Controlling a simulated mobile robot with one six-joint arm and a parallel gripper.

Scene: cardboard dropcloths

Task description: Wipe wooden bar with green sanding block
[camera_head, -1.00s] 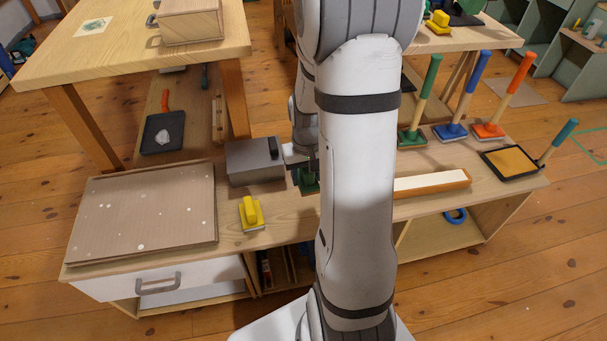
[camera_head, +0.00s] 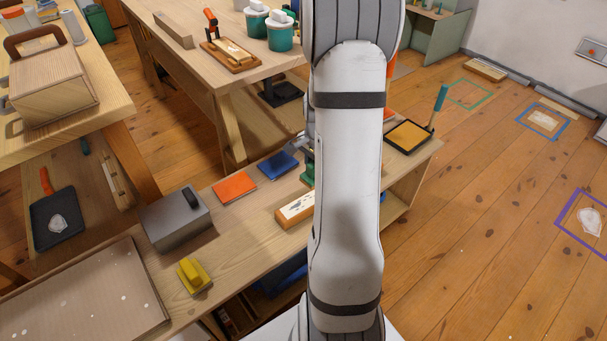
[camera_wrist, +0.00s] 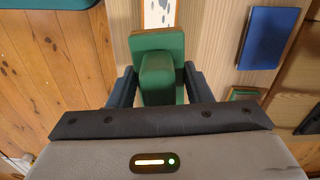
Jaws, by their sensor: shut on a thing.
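The green sanding block (camera_wrist: 160,75) is between the two dark fingers of my gripper (camera_wrist: 155,88), which is shut on it. In the head view a small green part of the block (camera_head: 307,172) shows beside my arm, which hides most of the gripper. The wooden bar (camera_head: 294,208) lies on the low bench, with dark specks on its white top. Its right part is hidden behind my arm. In the wrist view the bar's speckled white top (camera_wrist: 158,12) shows just beyond the block, in line with it. I cannot tell whether they touch.
A blue pad (camera_head: 278,165) and an orange pad (camera_head: 235,187) lie behind the bar. A grey box (camera_head: 177,219) and a yellow block (camera_head: 194,276) stand to the left. A black tray with a tan face (camera_head: 409,136) lies at the right end.

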